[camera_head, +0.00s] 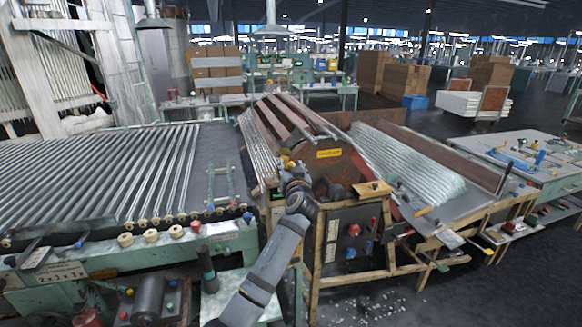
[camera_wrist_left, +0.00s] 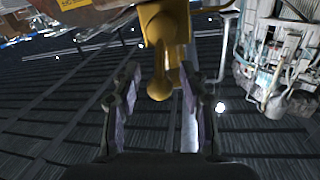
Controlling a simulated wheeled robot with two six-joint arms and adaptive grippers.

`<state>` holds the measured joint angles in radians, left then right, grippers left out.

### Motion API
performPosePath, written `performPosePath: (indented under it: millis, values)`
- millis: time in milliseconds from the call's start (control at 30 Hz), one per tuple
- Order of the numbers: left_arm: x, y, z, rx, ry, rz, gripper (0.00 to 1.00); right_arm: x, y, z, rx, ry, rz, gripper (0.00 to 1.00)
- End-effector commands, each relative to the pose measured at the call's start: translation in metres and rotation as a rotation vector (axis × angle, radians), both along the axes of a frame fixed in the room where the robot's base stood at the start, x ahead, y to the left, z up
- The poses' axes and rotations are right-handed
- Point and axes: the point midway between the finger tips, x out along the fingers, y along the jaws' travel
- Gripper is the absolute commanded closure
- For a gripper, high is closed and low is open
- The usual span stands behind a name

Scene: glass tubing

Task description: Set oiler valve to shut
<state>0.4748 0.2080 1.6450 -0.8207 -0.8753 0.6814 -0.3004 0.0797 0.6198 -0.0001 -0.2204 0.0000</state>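A yellow valve (camera_wrist_left: 163,50) with a rounded knob-ended handle, which I take to be the oiler valve, is at the top middle of the left wrist view. Its handle end (camera_wrist_left: 159,86) points down, between the two fingers. My left gripper (camera_wrist_left: 160,76) is open around the handle end, and I see a gap on each side. In the head view the left gripper (camera_head: 292,174) is at the left end of the brown machine, by a small yellow part (camera_head: 288,162). The arm hides part of that spot. My right gripper is not in view.
The brown machine (camera_head: 335,172) has a wooden-framed dark panel (camera_head: 350,240) with a red knob (camera_head: 354,230) and a blue knob (camera_head: 351,254). Glass tubes (camera_head: 110,170) lie on the roller table at left. More tubes (camera_head: 415,165) lie at right. Dark floor is free at front right.

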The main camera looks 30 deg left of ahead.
Motion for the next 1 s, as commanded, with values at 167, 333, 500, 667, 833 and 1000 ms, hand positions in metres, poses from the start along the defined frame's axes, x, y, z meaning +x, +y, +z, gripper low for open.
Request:
performPosePath:
  millis: [167,333,500,667,833,1000]
  values:
    - [0.000,0.000,0.000,0.000,0.000,0.000,0.85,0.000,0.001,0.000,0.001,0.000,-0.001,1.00]
    - [0.000,0.000,0.000,0.000,0.000,0.000,1.00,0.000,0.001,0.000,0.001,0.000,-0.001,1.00]
    - [0.000,-0.001,0.000,0.004,0.005,0.000,1.00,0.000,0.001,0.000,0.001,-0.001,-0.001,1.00]
    - [0.002,-0.002,0.000,0.029,0.035,0.000,1.00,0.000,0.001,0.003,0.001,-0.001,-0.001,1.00]
    - [0.005,-0.005,0.000,0.091,0.109,0.000,1.00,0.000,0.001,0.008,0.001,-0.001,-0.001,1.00]
    - [0.010,-0.009,-0.002,0.186,0.220,0.000,1.00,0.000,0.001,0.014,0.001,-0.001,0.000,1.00]
